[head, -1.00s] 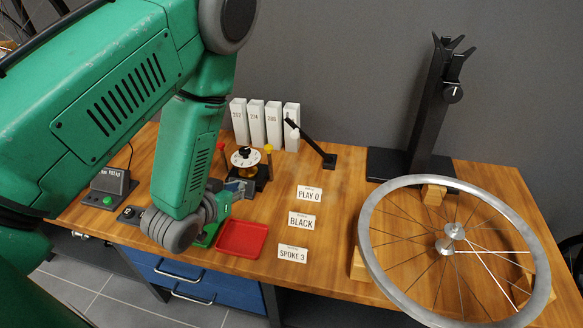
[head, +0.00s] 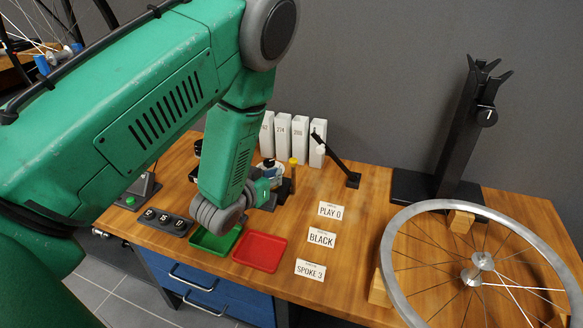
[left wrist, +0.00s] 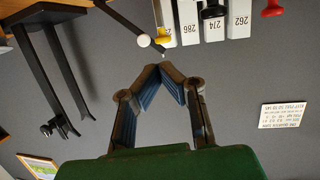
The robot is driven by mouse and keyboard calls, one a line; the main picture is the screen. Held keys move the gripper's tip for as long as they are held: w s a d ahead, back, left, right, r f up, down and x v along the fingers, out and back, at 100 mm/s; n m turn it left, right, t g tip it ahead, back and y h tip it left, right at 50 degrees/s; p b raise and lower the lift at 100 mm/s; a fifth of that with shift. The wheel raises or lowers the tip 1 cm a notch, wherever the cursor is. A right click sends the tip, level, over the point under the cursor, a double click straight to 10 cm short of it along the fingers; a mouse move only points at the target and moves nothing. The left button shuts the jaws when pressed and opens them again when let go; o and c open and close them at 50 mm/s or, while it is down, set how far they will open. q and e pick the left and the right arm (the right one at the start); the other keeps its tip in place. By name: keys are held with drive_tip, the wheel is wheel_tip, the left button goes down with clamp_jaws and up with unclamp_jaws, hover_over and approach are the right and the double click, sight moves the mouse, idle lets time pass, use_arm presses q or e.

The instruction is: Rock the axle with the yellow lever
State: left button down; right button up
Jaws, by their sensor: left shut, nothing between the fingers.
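The yellow lever (head: 293,162) is a short post with a yellow top, standing on the bench just right of the axle fixture with its white dial (head: 273,166). My forearm hides much of that fixture in the head view. In the left wrist view the yellow knob (left wrist: 163,37) is just beyond the fingertips, with a visible gap. My left gripper (left wrist: 161,68) is shut and empty, its blue-padded fingers meeting at the tips. In the head view it is mostly hidden behind my wrist, left of the lever. The axle itself is not clear. My right gripper is not in view.
A red-topped lever (left wrist: 271,9) shows in the left wrist view. White numbered boxes (head: 299,136) and a black angled arm (head: 338,160) stand behind. Green (head: 205,240) and red (head: 260,252) trays lie in front. A wheel (head: 397,275) and black stand (head: 462,130) are at right.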

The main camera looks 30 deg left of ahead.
sight(294, 159)
use_arm(q)
drive_tip(key=b+x, duration=0.2)
drive_tip(key=x, duration=0.5)
drive_tip(key=shift+w+d+f, duration=0.1)
drive_tip(key=shift+w, duration=0.2)
drive_tip(key=shift+w+d, duration=0.1)
drive_tip(key=shift+d, duration=0.05)
drive_tip(key=w+p, duration=0.1)
drive_tip(key=p, duration=0.1)
drive_tip(key=w+g+p, duration=0.1)
drive_tip(key=p, duration=0.1)
drive_tip(key=w+a+r+g+p, duration=0.1)
drive_tip(key=p, duration=0.1)
drive_tip(key=shift+a+h, duration=0.1)
drive_tip(key=shift+h, duration=0.2)
drive_tip(key=shift+w+a+f+g, duration=0.15)
drive_tip(key=shift+w+a+f, duration=0.2)
drive_tip(key=shift+w, duration=0.2)
drive_tip(key=shift+w+a+f+g, duration=0.2)
drive_tip(key=shift+w+a, duration=0.2)
drive_tip(key=shift+w, duration=0.15)
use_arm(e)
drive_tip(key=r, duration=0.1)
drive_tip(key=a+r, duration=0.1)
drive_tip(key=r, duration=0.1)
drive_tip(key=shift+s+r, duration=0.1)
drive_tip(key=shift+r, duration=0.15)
